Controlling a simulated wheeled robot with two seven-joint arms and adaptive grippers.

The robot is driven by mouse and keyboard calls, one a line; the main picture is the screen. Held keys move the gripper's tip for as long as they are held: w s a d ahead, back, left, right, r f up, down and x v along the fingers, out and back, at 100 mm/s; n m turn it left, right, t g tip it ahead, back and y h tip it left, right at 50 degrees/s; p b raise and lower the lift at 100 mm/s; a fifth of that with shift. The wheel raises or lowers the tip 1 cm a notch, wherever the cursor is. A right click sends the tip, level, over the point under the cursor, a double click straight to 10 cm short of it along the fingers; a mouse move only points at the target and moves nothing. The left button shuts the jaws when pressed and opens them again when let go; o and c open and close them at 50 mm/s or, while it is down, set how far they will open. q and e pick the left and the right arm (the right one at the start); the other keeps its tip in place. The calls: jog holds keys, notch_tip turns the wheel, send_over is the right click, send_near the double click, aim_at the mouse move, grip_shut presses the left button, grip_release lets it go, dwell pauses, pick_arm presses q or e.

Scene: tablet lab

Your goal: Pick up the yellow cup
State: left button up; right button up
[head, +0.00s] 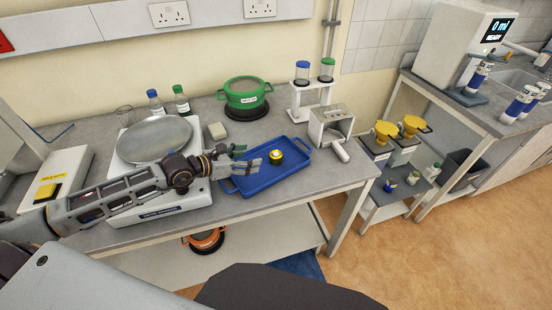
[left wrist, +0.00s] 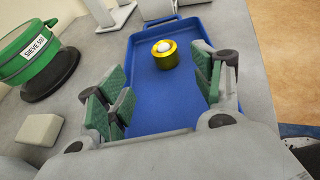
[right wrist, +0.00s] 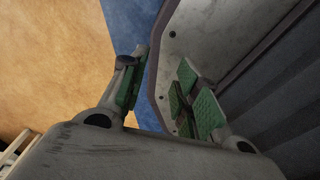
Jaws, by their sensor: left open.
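The yellow cup (head: 276,157) is small and round and stands upright in the blue tray (head: 262,184) on the bench. In the left wrist view the cup (left wrist: 165,55) shows a white rounded thing in its top, beyond my fingertips. My left gripper (head: 240,160) reaches over the tray's left side, open and empty, with the cup ahead of it and apart from the fingers. Its green-padded fingers (left wrist: 162,95) stand wide apart in the left wrist view. My right gripper (right wrist: 160,85) shows only in its wrist view, with its fingers spread and nothing between them.
A balance with a round metal pan (head: 155,140) stands left of the tray. A green sieve (head: 245,95) is behind it, with a pale block (head: 216,131) nearby. A white stand (head: 309,98) and a grey box device (head: 330,122) stand at the right. Bottles (head: 181,100) are at the back.

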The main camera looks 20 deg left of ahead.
aim_at(279, 155)
pick_arm(q)
jog(key=shift+w+d+f, duration=0.25)
jog(key=shift+w+d, duration=0.05)
jog(key=shift+w, duration=0.15)
jog(key=shift+w+d+f, duration=0.15)
jog(key=shift+w+d, duration=0.2)
jog(key=shift+w, duration=0.1)
jog(key=shift+w+d+f, duration=0.2)
jog(key=shift+w, duration=0.1)
jog(key=shift+x, duration=2)
jog(key=shift+w+d+f, duration=0.1)
jog(key=shift+d, duration=0.05)
jog(key=shift+w+d, duration=0.15)
jog(key=shift+w+d+f, duration=0.3)
jog(key=shift+p+x, duration=0.5)
jog(key=shift+x, duration=0.85)
jog(key=shift+w+d+f, duration=0.2)
jog(key=shift+d+f, duration=0.05)
jog(key=shift+f, duration=0.05)
jog(key=shift+d+f, duration=0.1)
pick_arm(e)
jog(key=shift+d+r, duration=0.15)
jog(key=shift+r, duration=0.35)
